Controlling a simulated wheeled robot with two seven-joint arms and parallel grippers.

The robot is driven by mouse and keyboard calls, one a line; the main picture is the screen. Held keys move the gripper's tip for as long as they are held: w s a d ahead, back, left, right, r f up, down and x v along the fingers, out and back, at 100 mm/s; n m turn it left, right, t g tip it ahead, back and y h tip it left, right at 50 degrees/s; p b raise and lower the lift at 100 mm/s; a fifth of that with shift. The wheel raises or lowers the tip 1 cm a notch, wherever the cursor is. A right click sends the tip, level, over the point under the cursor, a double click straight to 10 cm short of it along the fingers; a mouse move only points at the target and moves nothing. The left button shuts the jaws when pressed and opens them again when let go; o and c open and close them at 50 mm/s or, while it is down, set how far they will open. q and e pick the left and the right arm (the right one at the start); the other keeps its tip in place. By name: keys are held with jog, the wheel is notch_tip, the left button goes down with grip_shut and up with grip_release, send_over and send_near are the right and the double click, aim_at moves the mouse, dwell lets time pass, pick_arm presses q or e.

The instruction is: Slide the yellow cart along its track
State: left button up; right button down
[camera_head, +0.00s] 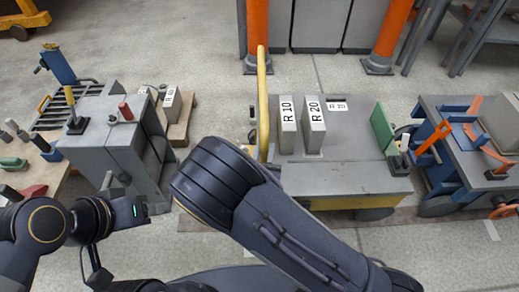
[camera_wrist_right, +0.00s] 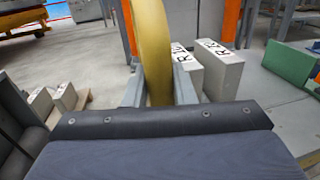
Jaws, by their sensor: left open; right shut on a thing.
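The yellow cart has a grey deck (camera_head: 345,178), a yellow underside (camera_head: 374,214) and a tall yellow handle bar (camera_head: 263,90) at its left end. In the right wrist view, the yellow bar (camera_wrist_right: 152,45) stands between the two fingers of my right gripper (camera_wrist_right: 158,92), which is shut on it. In the head view my right arm hides that gripper and the lower bar. My left gripper (camera_head: 132,211) is open and empty at lower left, in front of the grey cabinet and away from the cart. A brownish strip (camera_head: 205,222) on the floor runs beneath the cart.
Grey blocks R10 (camera_head: 288,125) and R20 (camera_head: 314,125) and a green plate (camera_head: 383,128) stand on the deck. A grey cabinet (camera_head: 105,138) is left of the cart, with some floor between. A blue-and-orange workstation (camera_head: 462,140) stands close on the right. Orange posts (camera_head: 393,35) rise behind.

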jog(key=shift+f, duration=0.1)
jog(key=c, duration=1.3)
grip_release()
jog(key=shift+o, duration=0.2)
jog(key=s+a, duration=0.1)
jog(key=s, duration=0.6)
jog(key=shift+s+a, duration=0.2)
jog(key=shift+s, duration=0.15)
